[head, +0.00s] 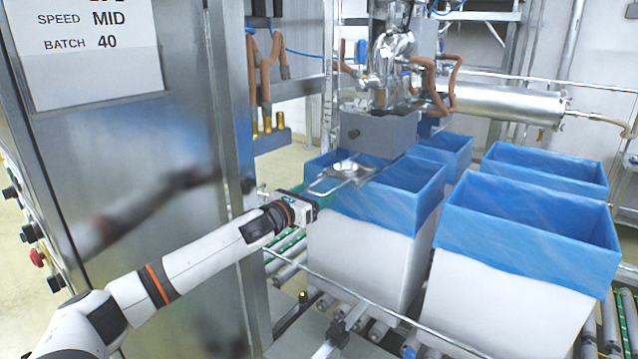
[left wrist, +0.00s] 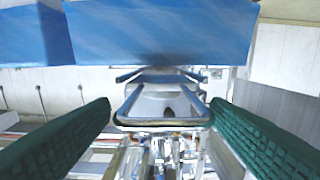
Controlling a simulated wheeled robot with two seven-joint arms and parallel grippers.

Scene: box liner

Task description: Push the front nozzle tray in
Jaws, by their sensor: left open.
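The front nozzle tray (head: 345,170) is a shiny metal tray with a looped handle. It sticks out over the front edge of a blue-lined box, below a grey block under the nozzle. In the left wrist view the tray (left wrist: 165,118) is straight ahead, its handle end between the fingers. My left gripper (head: 320,195) is at the handle end of the tray. In the left wrist view its green fingers (left wrist: 160,104) are wide apart, one on each side of the handle, with nothing held. Whether a finger touches the handle I cannot tell. My right gripper is out of view.
White boxes with blue liners (head: 375,245) stand on a roller conveyor (head: 285,265); another box (head: 510,290) is to the right. A steel cabinet (head: 140,220) stands close on the left. A thin metal rail (head: 400,322) runs in front of the boxes.

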